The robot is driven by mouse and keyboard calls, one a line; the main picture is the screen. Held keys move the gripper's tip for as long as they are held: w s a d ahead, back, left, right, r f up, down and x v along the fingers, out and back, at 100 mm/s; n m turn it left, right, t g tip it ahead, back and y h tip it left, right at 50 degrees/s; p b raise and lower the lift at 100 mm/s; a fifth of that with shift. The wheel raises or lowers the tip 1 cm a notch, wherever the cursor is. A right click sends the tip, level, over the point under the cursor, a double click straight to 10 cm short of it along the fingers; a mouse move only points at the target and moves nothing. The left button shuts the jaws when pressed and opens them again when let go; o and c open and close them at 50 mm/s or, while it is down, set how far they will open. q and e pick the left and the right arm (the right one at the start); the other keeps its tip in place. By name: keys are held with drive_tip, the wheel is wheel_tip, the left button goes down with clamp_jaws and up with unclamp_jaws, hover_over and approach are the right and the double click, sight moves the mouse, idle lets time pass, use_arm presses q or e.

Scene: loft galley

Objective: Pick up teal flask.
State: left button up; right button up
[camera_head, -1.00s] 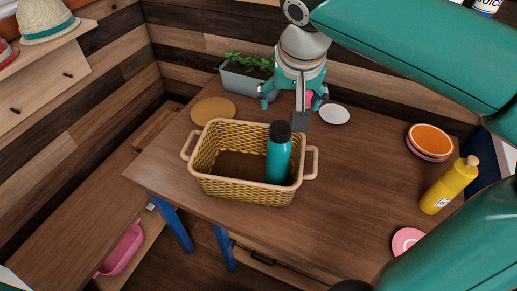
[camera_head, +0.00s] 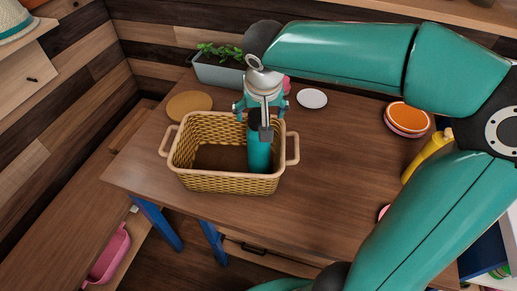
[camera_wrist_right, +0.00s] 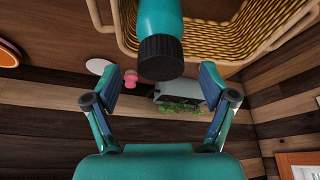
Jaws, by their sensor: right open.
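The teal flask (camera_head: 259,154) stands upright inside the wicker basket (camera_head: 218,182), at its right end. Its dark cap is partly hidden by my right gripper (camera_head: 260,112) in the head view. In the right wrist view the flask (camera_wrist_right: 160,18) comes in from the top, its black cap (camera_wrist_right: 161,58) towards the gripper. My right gripper (camera_wrist_right: 158,92) is open, its two fingers apart, with the cap between and just beyond the fingertips. It does not grip the flask. My left gripper does not show.
A planter (camera_head: 216,71), a round cork mat (camera_head: 189,104) and a white plate (camera_head: 312,98) lie behind the basket. An orange plate (camera_head: 407,116) and a yellow bottle (camera_head: 426,154) are to the right. The table (camera_head: 335,170) right of the basket is clear.

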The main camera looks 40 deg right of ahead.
sight(259, 116)
drive_tip(key=x, duration=0.4)
drive_tip(key=shift+w+f, duration=0.1)
drive_tip(key=shift+c, duration=0.3)
clamp_jaws()
